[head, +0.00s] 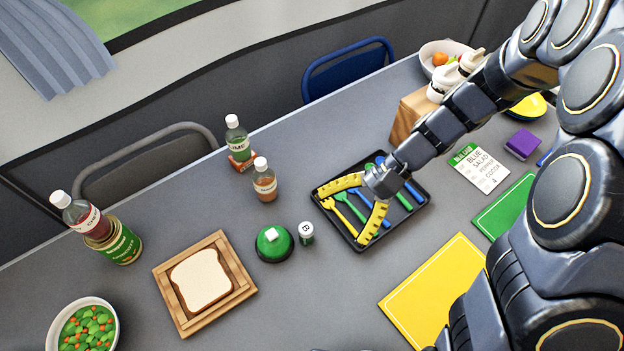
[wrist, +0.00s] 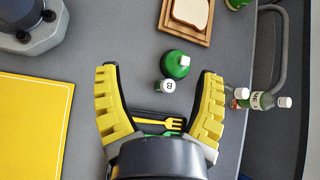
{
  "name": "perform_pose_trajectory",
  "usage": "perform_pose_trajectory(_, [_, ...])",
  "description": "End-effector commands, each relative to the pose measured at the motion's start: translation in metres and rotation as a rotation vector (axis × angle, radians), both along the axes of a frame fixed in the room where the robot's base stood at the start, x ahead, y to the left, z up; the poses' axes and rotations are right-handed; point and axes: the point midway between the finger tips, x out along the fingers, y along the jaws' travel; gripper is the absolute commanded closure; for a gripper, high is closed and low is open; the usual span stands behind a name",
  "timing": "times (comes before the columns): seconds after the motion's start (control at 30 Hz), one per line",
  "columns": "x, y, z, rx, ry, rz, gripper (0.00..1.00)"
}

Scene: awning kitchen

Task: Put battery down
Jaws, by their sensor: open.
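A small cylinder with a white top and a dark mark, likely the battery (head: 306,234), stands upright on the grey table beside a green dome with a white knob (head: 274,243). It also shows in the wrist view (wrist: 167,86), ahead of the fingers and between their lines. My gripper (head: 341,213) has yellow ridged fingers spread wide, with nothing between them. It is over the black cutlery tray (head: 423,203), to the right of the cylinder and apart from it. In the wrist view the gripper (wrist: 158,72) is open and empty.
A toast slice on a wooden board (head: 243,287) and bottles (head: 265,184) stand left of the tray. A yellow mat (head: 440,295), a green mat (head: 503,207) and a recipe card (head: 482,170) lie to the right. Bare table surrounds the cylinder's front side.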

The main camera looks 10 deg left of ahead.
Motion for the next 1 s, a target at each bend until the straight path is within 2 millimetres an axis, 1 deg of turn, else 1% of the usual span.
perform_pose_trajectory(0.03, [0.009, 0.003, -0.015, 0.024, 0.052, -0.051, 0.31])
perform_pose_trajectory(0.27, [0.041, 0.015, -0.078, 0.102, 0.246, -0.289, 0.31])
perform_pose_trajectory(0.3, [0.044, 0.017, -0.089, 0.112, 0.280, -0.329, 0.31])
perform_pose_trajectory(0.4, [0.051, 0.018, -0.114, 0.128, 0.347, -0.416, 0.31])
perform_pose_trajectory(0.5, [0.056, 0.018, -0.133, 0.138, 0.392, -0.477, 0.31])
perform_pose_trajectory(0.6, [0.057, 0.018, -0.143, 0.142, 0.416, -0.511, 0.31])
perform_pose_trajectory(0.7, [0.057, 0.022, -0.148, 0.143, 0.427, -0.522, 0.31])
perform_pose_trajectory(1.0, [0.046, 0.052, -0.162, 0.143, 0.428, -0.518, 0.31])
